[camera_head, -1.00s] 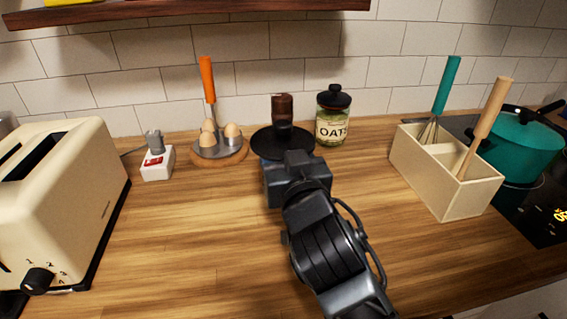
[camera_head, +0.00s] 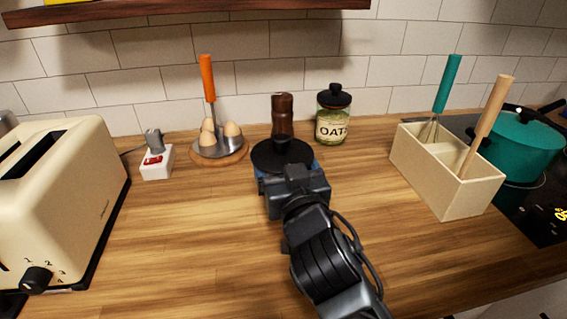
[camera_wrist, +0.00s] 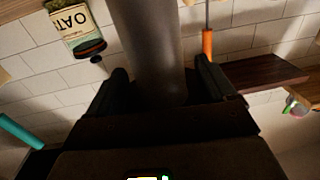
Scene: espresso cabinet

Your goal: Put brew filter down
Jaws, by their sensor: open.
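A black round disc with a short knob, which seems to be the brew filter (camera_head: 268,156), is just beyond my gripper (camera_head: 288,169) in the head view, in front of the brown mill. In the wrist view, a grey smooth cylindrical part (camera_wrist: 148,40) runs between the two fingers of my gripper (camera_wrist: 162,70); I cannot tell whether it belongs to the filter. My gripper is open, with its fingers on either side of this part. My wrist hides the underside of the disc, so I cannot tell whether it touches the counter.
A brown mill (camera_head: 282,112) and an oats jar (camera_head: 333,118) stand behind. An egg holder (camera_head: 219,147) and a white socket block (camera_head: 157,164) are to the left, a toaster (camera_head: 60,205) farther left. A utensil box (camera_head: 445,170) stands right. The front counter (camera_head: 190,250) is clear.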

